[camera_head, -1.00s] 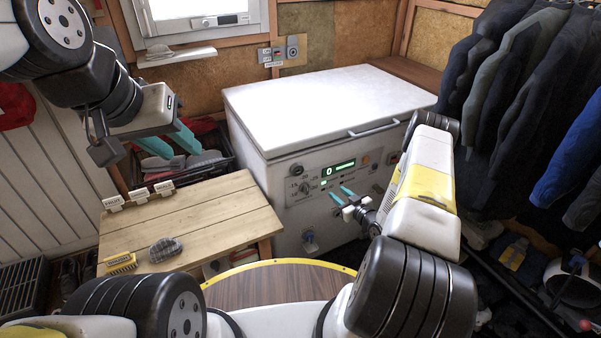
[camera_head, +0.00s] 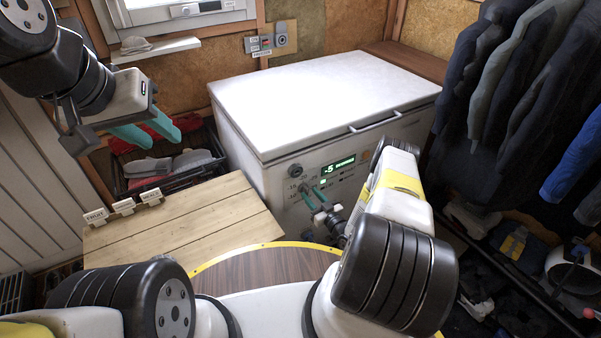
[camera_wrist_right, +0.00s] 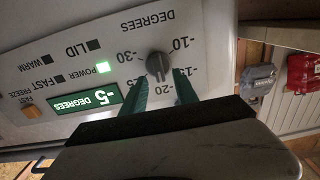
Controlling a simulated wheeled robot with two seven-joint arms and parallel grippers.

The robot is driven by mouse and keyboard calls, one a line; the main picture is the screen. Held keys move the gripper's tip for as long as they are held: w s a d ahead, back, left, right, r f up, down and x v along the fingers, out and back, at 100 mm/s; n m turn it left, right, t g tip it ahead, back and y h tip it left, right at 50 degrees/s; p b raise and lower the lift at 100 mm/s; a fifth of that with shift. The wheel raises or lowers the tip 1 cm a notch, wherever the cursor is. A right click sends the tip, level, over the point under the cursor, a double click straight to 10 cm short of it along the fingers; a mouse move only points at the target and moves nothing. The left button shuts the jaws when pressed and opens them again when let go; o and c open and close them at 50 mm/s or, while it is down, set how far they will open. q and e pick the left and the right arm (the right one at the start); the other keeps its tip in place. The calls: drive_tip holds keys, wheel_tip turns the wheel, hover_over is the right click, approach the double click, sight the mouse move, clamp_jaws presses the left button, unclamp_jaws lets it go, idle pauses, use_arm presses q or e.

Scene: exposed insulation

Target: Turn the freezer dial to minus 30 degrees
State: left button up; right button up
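The white chest freezer (camera_head: 238,150) stands ahead with its lid shut. Its front panel has a green display (camera_head: 338,166) reading -5. The grey dial (camera_wrist_right: 158,66) shows in the right wrist view, with marks from -10 to -30 degrees around it, seen upside down. My right gripper (camera_head: 309,189) is at the panel. Its two teal fingertips sit on either side of the dial's near part, with a small gap visible; firm contact cannot be told. My left gripper (camera_head: 148,128) is open and empty, raised at the left above a dark crate.
A wooden table (camera_head: 185,222) with small label signs (camera_head: 122,206) stands left of the freezer. A dark crate (camera_head: 170,170) holds cloth and other items. Dark coats (camera_head: 520,90) hang at the right. A switch box (camera_head: 266,42) is on the back wall.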

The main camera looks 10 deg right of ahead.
drive_tip(key=shift+x, duration=0.85)
clamp_jaws()
drive_tip(key=shift+m, duration=0.3)
drive_tip(key=m, duration=0.7)
drive_tip(key=f+m, duration=0.1)
drive_tip(key=m, duration=0.7)
drive_tip(key=d+m, duration=0.1)
drive_tip(key=m, duration=0.7)
drive_tip(key=shift+w+f, duration=0.15)
drive_tip(key=shift+f, duration=0.2)
drive_tip(key=shift+m, duration=0.3)
